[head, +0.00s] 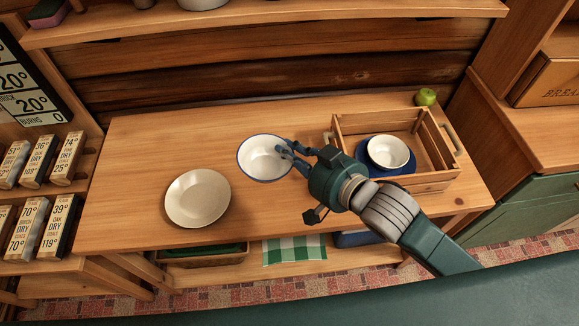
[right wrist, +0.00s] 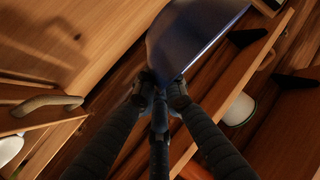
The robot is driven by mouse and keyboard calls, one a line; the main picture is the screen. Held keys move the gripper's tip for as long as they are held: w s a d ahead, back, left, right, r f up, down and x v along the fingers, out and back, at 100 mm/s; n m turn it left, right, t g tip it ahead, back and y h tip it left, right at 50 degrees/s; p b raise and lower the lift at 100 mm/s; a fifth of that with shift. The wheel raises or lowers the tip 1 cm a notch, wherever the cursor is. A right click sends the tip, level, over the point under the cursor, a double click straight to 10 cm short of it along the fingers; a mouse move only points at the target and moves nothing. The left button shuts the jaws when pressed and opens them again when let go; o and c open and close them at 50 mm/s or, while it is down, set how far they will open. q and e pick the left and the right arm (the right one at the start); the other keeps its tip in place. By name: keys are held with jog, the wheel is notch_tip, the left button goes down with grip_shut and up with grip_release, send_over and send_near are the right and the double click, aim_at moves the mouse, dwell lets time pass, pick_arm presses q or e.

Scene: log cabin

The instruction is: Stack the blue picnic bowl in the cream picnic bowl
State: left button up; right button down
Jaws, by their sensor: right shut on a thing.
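The blue picnic bowl (head: 260,163) has a white inside, a blue rim and, in the right wrist view, a dark blue outer wall (right wrist: 190,35). My right gripper (head: 284,149) is shut on its right-hand rim, and the fingertips (right wrist: 160,88) pinch the rim in the wrist view. The bowl appears to be over the middle of the table; its height is hard to judge. The cream picnic bowl (head: 388,151) stands upright and empty on a blue plate (head: 404,166) inside the wooden crate. My left gripper is out of view.
The wooden crate (head: 435,182) stands at the right of the table (head: 130,160), with raised slatted walls. A cream plate (head: 198,198) lies at the left. A green apple (head: 426,97) is behind the crate. A shelf (head: 270,20) overhangs the back.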

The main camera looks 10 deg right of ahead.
jog(key=shift+r, duration=1.6)
jog(key=d, duration=0.8)
jog(key=s+d+r+n+g+y, duration=0.3)
jog(key=s+d+r+n+y, duration=0.1)
jog(key=s, duration=0.4)
jog(key=shift+d+r+n+g, duration=0.25)
jog(key=shift+d+n+g, duration=0.05)
jog(key=shift+d, duration=0.55)
